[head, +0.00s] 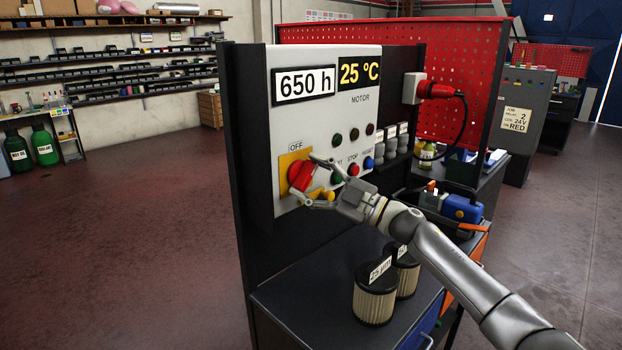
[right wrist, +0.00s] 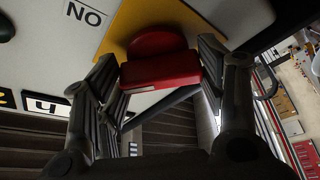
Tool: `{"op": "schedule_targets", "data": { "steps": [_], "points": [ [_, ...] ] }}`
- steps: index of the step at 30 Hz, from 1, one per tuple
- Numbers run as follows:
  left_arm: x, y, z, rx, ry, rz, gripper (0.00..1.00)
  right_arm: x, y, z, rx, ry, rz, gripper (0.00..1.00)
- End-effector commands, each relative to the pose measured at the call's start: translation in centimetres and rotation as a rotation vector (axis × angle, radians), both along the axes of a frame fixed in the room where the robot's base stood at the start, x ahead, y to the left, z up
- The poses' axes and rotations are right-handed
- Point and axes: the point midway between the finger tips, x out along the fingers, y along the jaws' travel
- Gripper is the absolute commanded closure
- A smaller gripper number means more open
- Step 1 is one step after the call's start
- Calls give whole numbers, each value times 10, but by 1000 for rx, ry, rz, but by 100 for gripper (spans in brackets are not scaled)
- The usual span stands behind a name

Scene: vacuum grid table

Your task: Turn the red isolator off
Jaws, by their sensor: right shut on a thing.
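The red isolator (head: 299,172) is a red rotary handle on a yellow plate (head: 286,160), low on the left of a light grey control panel. An OFF label (head: 296,147) sits above it. My right gripper (head: 307,178) reaches in from the right, with one finger above the handle and one below. In the right wrist view the red handle (right wrist: 160,72) sits between both fingers, and the gripper is shut on it. An upside-down ON label (right wrist: 88,15) shows beside the plate there. The fingers partly hide the handle, so its exact angle is unclear. My left gripper is out of view.
Start and stop buttons (head: 353,169) and dark lamps sit right of the handle. Filters (head: 374,302) stand on the bench under my arm. A red plug (head: 434,90) with a cable is on the right.

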Motion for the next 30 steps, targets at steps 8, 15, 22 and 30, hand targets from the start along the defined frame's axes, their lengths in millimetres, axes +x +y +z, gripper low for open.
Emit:
{"op": "schedule_targets", "data": {
  "steps": [8, 15, 22, 30],
  "points": [
    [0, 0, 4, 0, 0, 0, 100, 1, -1, 2, -189, -187, -1, 60],
    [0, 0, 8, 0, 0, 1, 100, 1, -2, 2, -339, -335, -2, 60],
    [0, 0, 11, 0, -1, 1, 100, 1, -1, 2, -446, -443, -1, 60],
    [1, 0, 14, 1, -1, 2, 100, 1, -1, 3, -516, -514, 0, 60]
  ]
}}
